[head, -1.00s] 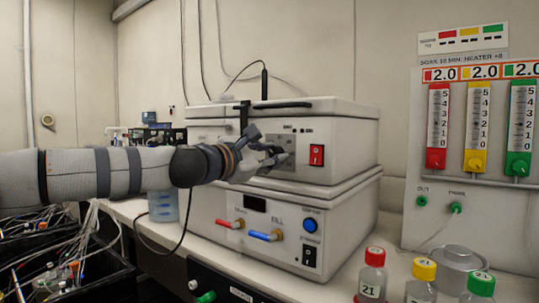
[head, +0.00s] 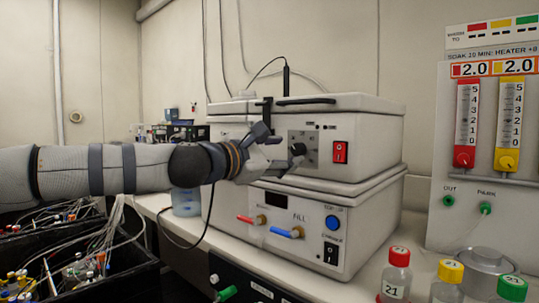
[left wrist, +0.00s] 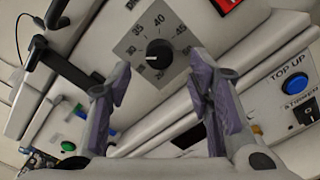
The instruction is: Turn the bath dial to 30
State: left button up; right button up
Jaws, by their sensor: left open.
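The bath dial is a black knob (left wrist: 159,53) on a grey numbered plate (left wrist: 131,43) in the left wrist view. Its white mark points to the lower left; the exact reading is hard to tell. In the head view the dial (head: 298,148) sits on the front of the upper white bath box (head: 370,128), left of a red switch. My left gripper (head: 275,150) is open and empty just in front of the dial. In the left wrist view its two fingers (left wrist: 160,88) stand apart, below and to either side of the knob, not visibly touching it. My right gripper is out of view.
A lower white unit (head: 370,222) carries red and blue taps and a blue button (head: 333,222). Capped bottles (head: 396,275) stand on the bench at the front right. A gauge panel (head: 460,215) stands at the right. Black bins with cables lie at the lower left.

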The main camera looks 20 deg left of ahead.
pick_arm(q)
jog(key=v, duration=0.8)
